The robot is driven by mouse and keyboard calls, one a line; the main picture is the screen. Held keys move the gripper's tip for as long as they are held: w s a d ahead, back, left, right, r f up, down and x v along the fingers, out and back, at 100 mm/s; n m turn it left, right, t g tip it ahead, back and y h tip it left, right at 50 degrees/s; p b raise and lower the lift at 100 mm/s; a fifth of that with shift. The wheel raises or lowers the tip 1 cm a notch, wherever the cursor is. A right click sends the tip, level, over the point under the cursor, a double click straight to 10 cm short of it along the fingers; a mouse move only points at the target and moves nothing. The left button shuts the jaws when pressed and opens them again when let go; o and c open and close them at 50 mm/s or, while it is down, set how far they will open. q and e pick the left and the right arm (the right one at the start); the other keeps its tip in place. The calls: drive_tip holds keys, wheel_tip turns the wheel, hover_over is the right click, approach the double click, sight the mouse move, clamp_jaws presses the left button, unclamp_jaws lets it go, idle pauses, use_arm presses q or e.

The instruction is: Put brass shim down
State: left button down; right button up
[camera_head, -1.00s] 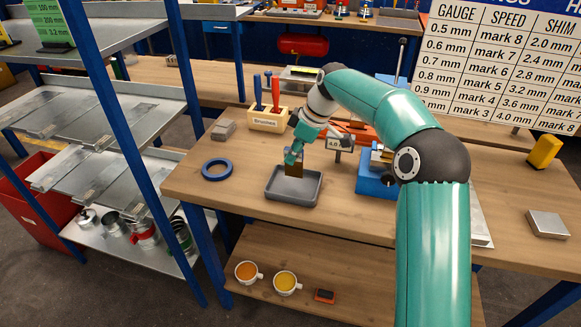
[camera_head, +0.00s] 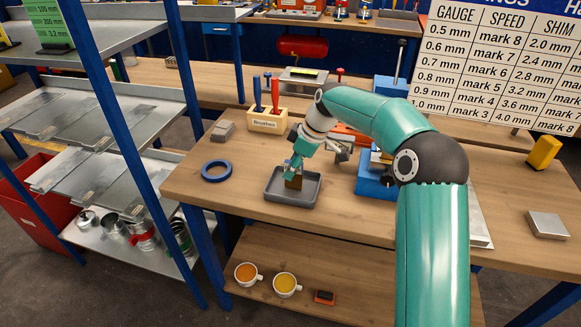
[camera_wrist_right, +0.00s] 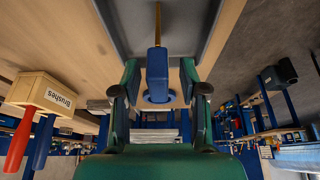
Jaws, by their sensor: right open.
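The brass shim (camera_head: 295,183) stands upright in the grey tray (camera_head: 311,201) on the wooden bench. My right gripper (camera_head: 291,167) is low over the tray, around the top of the shim. In the right wrist view the shim (camera_wrist_right: 157,22) shows edge-on as a thin brass strip with a blue block (camera_wrist_right: 157,72) at its near end. My right fingers stand apart on either side of that block, with gaps visible, so the gripper is open. The shim's lower edge seems to be at the tray floor, but exact contact is hard to see. My left gripper is out of view.
A blue fixture (camera_head: 372,182) is right of the tray. Cups (camera_head: 286,284) stand on the lower shelf.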

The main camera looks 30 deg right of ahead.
drive_tip(key=shift+r, duration=0.15)
drive_tip(key=v, duration=1.1)
drive_tip(key=shift+s+r, duration=0.2)
drive_tip(key=shift+r, duration=0.15)
drive_tip(key=shift+d, duration=0.15)
